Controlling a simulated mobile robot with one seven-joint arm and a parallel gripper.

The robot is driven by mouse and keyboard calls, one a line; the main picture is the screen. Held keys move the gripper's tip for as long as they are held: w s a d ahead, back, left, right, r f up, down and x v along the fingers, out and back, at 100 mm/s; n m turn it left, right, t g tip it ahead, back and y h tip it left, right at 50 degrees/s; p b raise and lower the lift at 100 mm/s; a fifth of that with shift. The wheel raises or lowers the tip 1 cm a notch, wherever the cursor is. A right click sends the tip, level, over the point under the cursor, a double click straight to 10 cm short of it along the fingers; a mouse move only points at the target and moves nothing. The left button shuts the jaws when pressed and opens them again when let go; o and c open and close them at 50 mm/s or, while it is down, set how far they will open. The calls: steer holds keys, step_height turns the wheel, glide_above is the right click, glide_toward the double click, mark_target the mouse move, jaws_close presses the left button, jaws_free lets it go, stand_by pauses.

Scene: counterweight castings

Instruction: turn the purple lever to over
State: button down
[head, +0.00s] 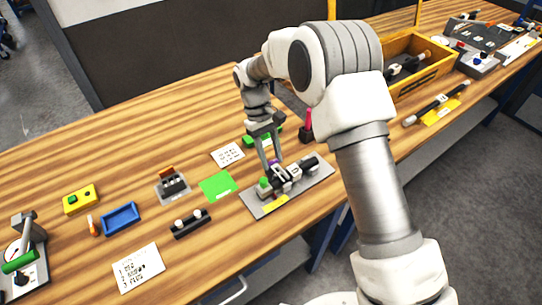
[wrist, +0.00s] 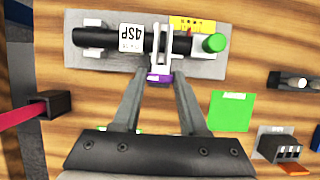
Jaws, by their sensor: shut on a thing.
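The purple lever (wrist: 158,79) is a small purple tip on a pale arm, fixed to a black bar device on a grey plate (wrist: 210,67). In the head view the grey plate (head: 311,190) lies on the wooden bench, and the purple tip (head: 272,162) shows between the fingers. My gripper (wrist: 159,77) reaches down to the lever, with its two fingers on either side of the purple tip and shut on it. My gripper (head: 271,166) also shows in the head view. The device carries a green knob (wrist: 214,43), a yellow label (wrist: 192,23) and a white "4SP" tag (wrist: 131,38).
A green mat (head: 218,186), a black holder with white knobs (head: 190,223) and a printed card (head: 138,268) lie left of the plate. A blue tray (head: 121,218) stands farther left. A yellow-framed crate (head: 432,73) stands at the back right.

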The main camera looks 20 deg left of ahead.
steer(key=shift+c, duration=2.2)
jaws_free()
steer(key=v, duration=1.7)
steer(key=shift+w+r, duration=0.15)
